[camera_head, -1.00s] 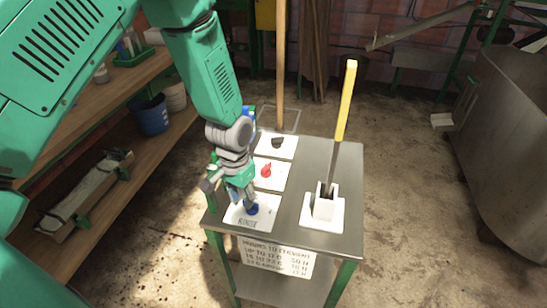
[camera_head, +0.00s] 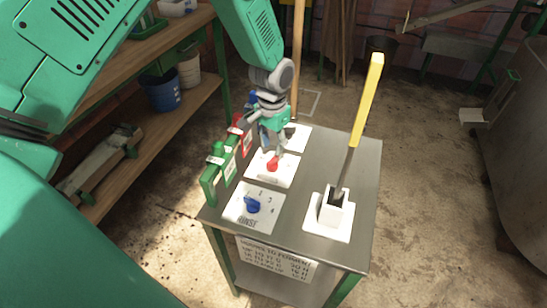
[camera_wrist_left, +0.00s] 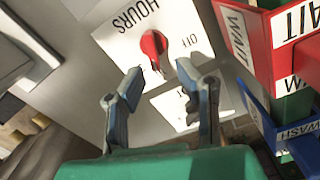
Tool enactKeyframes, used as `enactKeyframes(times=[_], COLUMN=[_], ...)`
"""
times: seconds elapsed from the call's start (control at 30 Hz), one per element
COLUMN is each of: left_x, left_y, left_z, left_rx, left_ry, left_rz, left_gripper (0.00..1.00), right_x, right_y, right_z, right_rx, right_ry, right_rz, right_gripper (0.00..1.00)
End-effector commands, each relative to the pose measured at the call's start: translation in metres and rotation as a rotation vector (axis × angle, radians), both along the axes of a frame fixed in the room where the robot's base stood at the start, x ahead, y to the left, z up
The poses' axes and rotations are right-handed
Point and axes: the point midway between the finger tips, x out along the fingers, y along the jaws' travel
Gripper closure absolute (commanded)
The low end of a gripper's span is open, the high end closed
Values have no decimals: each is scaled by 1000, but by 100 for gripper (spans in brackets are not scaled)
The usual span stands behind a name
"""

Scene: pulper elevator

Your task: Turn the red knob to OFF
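The red knob (camera_head: 272,163) sits on the middle white panel (camera_head: 262,180) of the metal table. It also shows in the left wrist view (camera_wrist_left: 154,44), on a panel marked HOURS and OFF, with its narrow end pointing toward the lower part of that picture. My left gripper (camera_head: 274,150) is over the middle panel, close to the red knob. In the left wrist view its two fingers (camera_wrist_left: 158,82) are spread apart with nothing between them, and the knob lies just beyond the tips. My right gripper is not in view.
A blue knob (camera_head: 252,205) is on the near panel. Green and red holders (camera_head: 222,168) stand along the table's left edge. A white block (camera_head: 331,210) holding a yellow-handled tool (camera_head: 367,100) stands at the right. Wooden shelves (camera_head: 150,120) are at the left.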

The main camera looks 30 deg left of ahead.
Motion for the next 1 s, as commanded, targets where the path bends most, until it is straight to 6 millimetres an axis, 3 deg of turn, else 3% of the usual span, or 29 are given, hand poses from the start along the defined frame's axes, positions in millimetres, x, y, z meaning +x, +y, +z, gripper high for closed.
enactKeyframes(times=[0.1, 0.3, 0.67, 0.7, 0.77, 0.8, 1.0], left_x=[-1, 0, 0, 0, 0, 0, 0], left_y=[-2, -4, 0, 0, 0, -1, 0], left_z=[-23, -45, -52, -52, -52, -52, -51], left_rx=[2, 4, -1, -1, 0, 1, 4], left_ry=[0, -2, -3, -3, -3, -3, -3], left_rz=[-2, -2, -1, -1, -1, -1, 1], left_gripper=[71, 71, 71, 74, 95, 100, 100], right_x=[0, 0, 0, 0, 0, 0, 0], right_y=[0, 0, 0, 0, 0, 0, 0], right_z=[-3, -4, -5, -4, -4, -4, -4], right_rx=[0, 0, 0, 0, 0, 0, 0], right_ry=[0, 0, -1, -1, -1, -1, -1], right_rz=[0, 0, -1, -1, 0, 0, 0], right_gripper=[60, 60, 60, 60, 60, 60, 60])
